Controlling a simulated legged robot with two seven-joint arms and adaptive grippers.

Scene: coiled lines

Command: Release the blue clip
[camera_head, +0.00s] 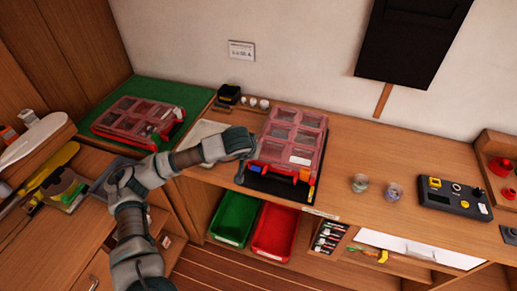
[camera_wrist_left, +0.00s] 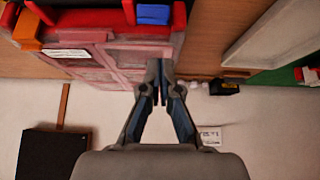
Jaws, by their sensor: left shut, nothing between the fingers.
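A pink clear-lidded compartment case (camera_head: 298,128) with a red front edge stands on a black mat (camera_head: 282,189) on the bench. The blue clip (camera_wrist_left: 153,14) is on the case's red front edge; an orange clip (camera_head: 304,175) is on the same edge, and it also shows in the left wrist view (camera_wrist_left: 26,29). My left gripper (camera_head: 240,179) is at the case's front left corner, near the blue clip. In the left wrist view its fingertips (camera_wrist_left: 160,68) are together and empty, apart from the blue clip. I cannot tell whether the clip is latched. My right gripper is out of view.
A similar case (camera_head: 133,117) lies on a green mat at left. A green bin (camera_head: 234,217) and a red bin (camera_head: 274,230) sit below the bench.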

